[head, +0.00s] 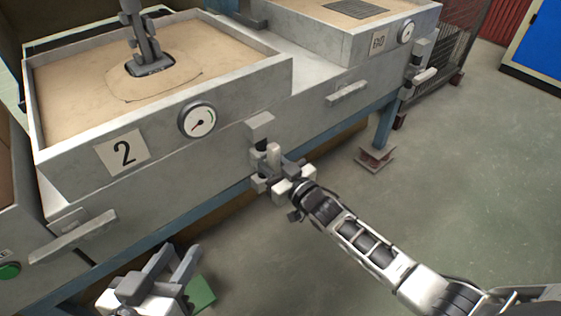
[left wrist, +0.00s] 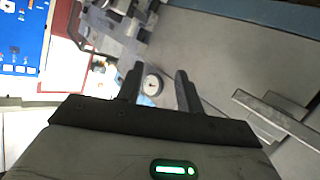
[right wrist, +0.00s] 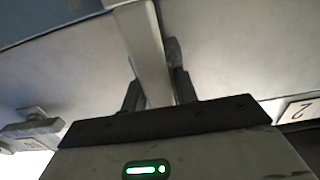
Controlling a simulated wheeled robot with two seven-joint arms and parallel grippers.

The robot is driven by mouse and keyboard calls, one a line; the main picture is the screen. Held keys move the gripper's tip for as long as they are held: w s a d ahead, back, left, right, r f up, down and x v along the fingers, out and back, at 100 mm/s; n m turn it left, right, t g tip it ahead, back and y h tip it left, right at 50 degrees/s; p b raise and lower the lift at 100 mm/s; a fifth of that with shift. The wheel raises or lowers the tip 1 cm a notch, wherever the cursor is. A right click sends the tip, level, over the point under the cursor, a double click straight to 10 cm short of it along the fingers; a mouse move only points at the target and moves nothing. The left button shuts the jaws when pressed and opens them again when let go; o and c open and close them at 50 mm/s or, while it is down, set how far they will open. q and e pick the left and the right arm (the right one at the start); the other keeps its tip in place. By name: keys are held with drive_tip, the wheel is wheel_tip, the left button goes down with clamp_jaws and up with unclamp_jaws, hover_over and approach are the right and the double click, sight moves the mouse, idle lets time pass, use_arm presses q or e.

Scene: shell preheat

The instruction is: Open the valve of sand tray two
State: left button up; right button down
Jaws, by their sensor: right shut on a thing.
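Sand tray two (head: 75,185) is a grey metal box of sand with a "2" plate (head: 122,152) and a round gauge (head: 197,120) on its front. Its valve (head: 261,126) is a grey block at the right end of the front. My right gripper (head: 270,168) is at the valve, covering much of it. In the right wrist view a straight grey valve bar (right wrist: 143,40) runs between the fingers, and they are shut on it. My left gripper (head: 168,262) is low at the front left, below the tray, open and empty. Its spread fingers show in the left wrist view (left wrist: 160,85).
Another tray with a "00" plate (head: 378,41), its own gauge (head: 407,32) and valve (head: 425,75) stands to the right. Bar handles (head: 72,236) stick out from the fronts. A dark fixture (head: 148,62) stands in the sand. The floor (head: 450,160) at right is open.

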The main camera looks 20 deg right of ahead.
drive_tip(key=c, duration=1.2)
unclamp_jaws()
drive_tip(key=shift+c, duration=0.2)
drive_tip(key=shift+s+d, duration=0.1)
drive_tip(key=shift+s, duration=0.15)
use_arm(q)
drive_tip(key=shift+a+f+g+y+p, duration=0.35)
drive_tip(key=shift+f+g+p, duration=0.2)
drive_tip(key=shift+f+p, duration=0.45)
drive_tip(key=shift+a+f+g+y+p, duration=0.3)
drive_tip(key=shift+f+g+p, duration=0.25)
drive_tip(key=shift+p, duration=0.7)
use_arm(e)
drive_tip(key=v, duration=1.5)
drive_tip(key=shift+s, duration=0.25)
drive_tip(key=shift+d, duration=0.1)
